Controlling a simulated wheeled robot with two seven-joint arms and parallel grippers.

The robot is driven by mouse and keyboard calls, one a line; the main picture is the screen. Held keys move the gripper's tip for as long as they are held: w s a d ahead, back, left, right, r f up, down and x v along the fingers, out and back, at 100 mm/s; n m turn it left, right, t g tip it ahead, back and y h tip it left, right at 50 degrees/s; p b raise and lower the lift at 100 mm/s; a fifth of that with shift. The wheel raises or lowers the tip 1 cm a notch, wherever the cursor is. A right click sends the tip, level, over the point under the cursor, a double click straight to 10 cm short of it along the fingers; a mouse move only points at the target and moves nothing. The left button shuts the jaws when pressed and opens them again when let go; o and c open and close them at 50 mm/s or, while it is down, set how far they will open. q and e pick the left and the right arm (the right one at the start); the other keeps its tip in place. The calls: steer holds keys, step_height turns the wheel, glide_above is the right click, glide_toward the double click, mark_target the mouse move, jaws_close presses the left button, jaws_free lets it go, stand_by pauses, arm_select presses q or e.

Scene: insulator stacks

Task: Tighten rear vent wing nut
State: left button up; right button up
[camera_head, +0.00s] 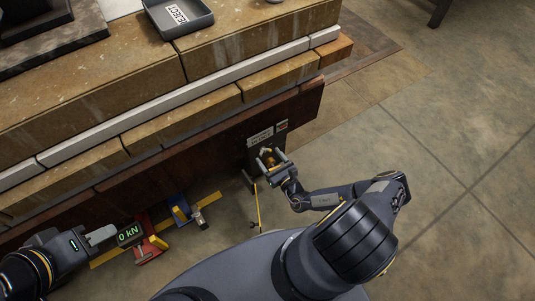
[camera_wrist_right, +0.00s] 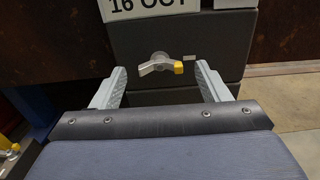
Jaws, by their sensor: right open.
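The wing nut (camera_wrist_right: 158,65) sits on the front of a dark box (camera_wrist_right: 214,32) in the right wrist view. It has a pale metal wing on the left, a yellow-tipped wing on the right and a round hub above. My right gripper (camera_wrist_right: 160,85) is open, with one finger on each side of the wing nut and a gap to both. In the head view my right gripper (camera_head: 268,160) is at the dark box below the stone bench, with a bit of the nut's yellow between its fingers. My left gripper (camera_head: 103,235) is at the lower left; its jaw opening is unclear.
A white label (camera_wrist_right: 150,7) reading "16 OCT" is above the nut. A red device with a "0 kN" display (camera_head: 130,233) and a blue clamp-like piece (camera_head: 180,212) stand near my left gripper. A grey REJECT tray (camera_head: 178,16) is on the bench.

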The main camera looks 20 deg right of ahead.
steer(key=s, duration=0.3)
steer(key=s+p, duration=0.1)
steer(key=s, duration=0.1)
steer(key=shift+s+d, duration=0.25)
steer(key=shift+d, duration=0.15)
steer(key=shift+r, duration=0.1)
steer(key=a+r+n+g+y, duration=0.2)
steer(key=r+n+g+y, duration=0.45)
steer(key=r+n, duration=0.6)
steer(key=a+r+n+g+y, duration=0.2)
steer(key=r+n+g+y, duration=0.45)
steer(key=r, duration=0.85)
steer(key=s+r+n+t+h, duration=0.1)
steer(key=s+r+n+h, duration=1.2)
steer(key=s+r, duration=0.55)
step_height(320, 180, up, 28)
steer(key=n+y+p, duration=0.1)
steer(key=p, duration=2.8)
steer(key=shift+s+a, duration=0.4)
